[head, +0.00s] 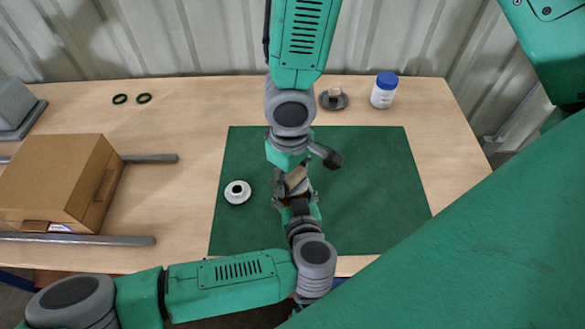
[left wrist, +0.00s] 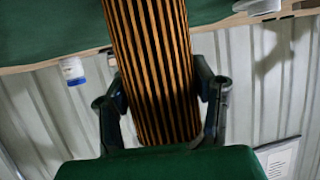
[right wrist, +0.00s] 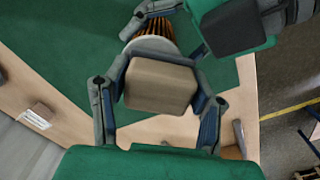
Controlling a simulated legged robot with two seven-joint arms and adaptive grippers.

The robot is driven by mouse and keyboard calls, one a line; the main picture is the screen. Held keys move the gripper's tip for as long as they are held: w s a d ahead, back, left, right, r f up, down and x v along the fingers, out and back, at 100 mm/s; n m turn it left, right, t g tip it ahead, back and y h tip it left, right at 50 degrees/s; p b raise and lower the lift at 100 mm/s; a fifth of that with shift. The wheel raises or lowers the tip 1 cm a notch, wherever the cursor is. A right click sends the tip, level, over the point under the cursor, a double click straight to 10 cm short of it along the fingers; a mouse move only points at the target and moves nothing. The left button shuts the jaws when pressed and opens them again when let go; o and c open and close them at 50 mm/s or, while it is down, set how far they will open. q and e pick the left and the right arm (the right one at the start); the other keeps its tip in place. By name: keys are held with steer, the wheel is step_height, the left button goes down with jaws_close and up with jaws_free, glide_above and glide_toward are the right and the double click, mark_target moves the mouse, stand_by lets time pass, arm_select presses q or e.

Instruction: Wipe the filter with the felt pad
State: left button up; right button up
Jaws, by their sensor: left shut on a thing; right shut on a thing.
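The pleated brown-and-black filter (left wrist: 153,70) is held between the fingers of my left gripper (left wrist: 160,100) in the left wrist view. My right gripper (right wrist: 158,100) is shut on a beige-grey block, the felt pad (right wrist: 160,86). In the right wrist view the filter (right wrist: 157,28) shows past the pad, with a pale end and part of my left gripper (right wrist: 145,18). The pad overlaps the filter there; I cannot tell whether they touch. In the head view my left gripper (head: 296,194) and right gripper (head: 304,172) meet above the green mat (head: 375,190), largely hiding the filter.
A white ring-shaped cap (head: 237,192) lies on the mat's left side. A cardboard box (head: 58,180) stands at left between grey rails (head: 80,239). A blue-lidded jar (head: 384,92), a dark dish (head: 334,103) and two dark rings (head: 144,98) are at the back. The mat's right side is clear.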

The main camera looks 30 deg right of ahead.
steer(key=shift+s+a, duration=0.2)
steer(key=shift+a, duration=0.25)
steer(key=shift+s+a, duration=0.2)
steer(key=shift+a, duration=0.25)
steer(key=shift+f, duration=0.1)
steer(key=shift+c, duration=0.3)
steer(key=shift+w+d, duration=0.4)
steer(key=shift+d, duration=0.5)
steer(key=shift+w+d, duration=0.35)
steer(key=shift+d, duration=0.55)
steer(key=shift+w+d, duration=0.4)
steer(key=shift+d, duration=0.5)
steer(key=shift+s+a, duration=0.4)
steer(key=shift+a, duration=0.5)
steer(key=shift+s+a, duration=0.35)
steer(key=shift+a, duration=0.55)
steer(key=shift+s+a, duration=0.4)
steer(key=shift+a, duration=0.5)
steer(key=shift+w+d, duration=0.4)
steer(key=shift+d, duration=0.5)
steer(key=shift+w+d, duration=0.35)
steer(key=shift+d, duration=0.6)
steer(key=shift+w+d, duration=0.4)
steer(key=shift+d, duration=0.5)
steer(key=shift+r, duration=4.05)
